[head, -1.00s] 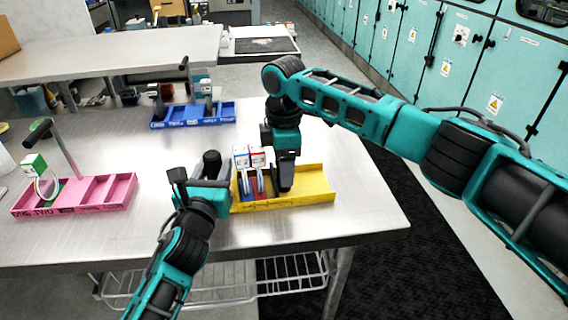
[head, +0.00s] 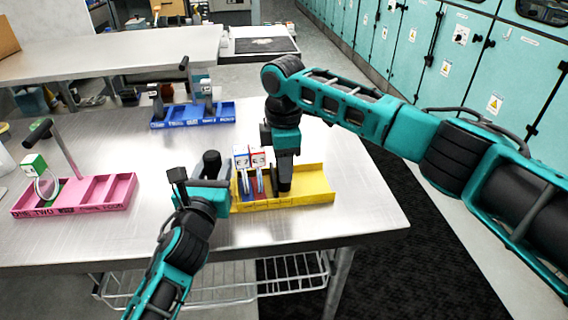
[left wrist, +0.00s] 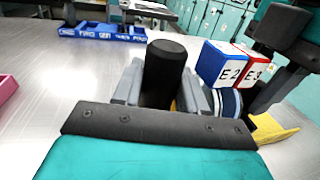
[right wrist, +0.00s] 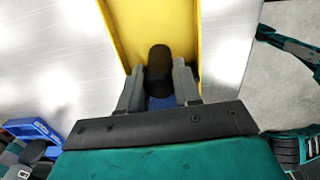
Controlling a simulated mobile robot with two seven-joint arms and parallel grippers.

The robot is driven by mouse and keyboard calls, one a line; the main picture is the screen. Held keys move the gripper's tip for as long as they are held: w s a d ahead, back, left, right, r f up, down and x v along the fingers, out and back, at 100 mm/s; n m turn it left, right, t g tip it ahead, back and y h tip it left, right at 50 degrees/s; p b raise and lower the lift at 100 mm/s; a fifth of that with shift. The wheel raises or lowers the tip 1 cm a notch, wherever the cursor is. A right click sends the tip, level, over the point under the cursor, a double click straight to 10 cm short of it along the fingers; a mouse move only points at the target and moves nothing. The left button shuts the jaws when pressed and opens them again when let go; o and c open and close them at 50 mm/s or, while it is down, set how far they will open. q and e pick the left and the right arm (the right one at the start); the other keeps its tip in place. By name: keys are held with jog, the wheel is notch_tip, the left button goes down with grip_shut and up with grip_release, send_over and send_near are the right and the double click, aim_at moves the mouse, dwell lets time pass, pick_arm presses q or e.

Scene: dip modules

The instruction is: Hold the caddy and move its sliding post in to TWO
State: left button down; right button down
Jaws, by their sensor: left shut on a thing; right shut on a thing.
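The yellow caddy (head: 312,197) stands near the table's front edge. My left gripper (head: 210,178) is shut on the black upright handle (left wrist: 165,75) at the caddy's left end. Two modules, a blue one marked E2 (head: 241,160) and a red one marked E3 (head: 258,160), stand side by side in its left part. They also show in the left wrist view, E2 (left wrist: 222,65) and E3 (left wrist: 256,70). My right gripper (head: 284,178) reaches down into the caddy right of E3, shut on the black-topped sliding post (right wrist: 158,70). The post's lower part and the slot markings are hidden.
A pink caddy (head: 75,206) with a green module stands at the left of the table. A blue caddy (head: 193,124) stands behind. The caddy's right part is empty, and bare table lies right of it up to the edge.

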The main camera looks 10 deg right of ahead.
jog(key=shift+a, duration=0.9)
jog(key=c, duration=0.8)
grip_release()
notch_tip(320, 180, up, 12)
jog(key=shift+r, duration=0.1)
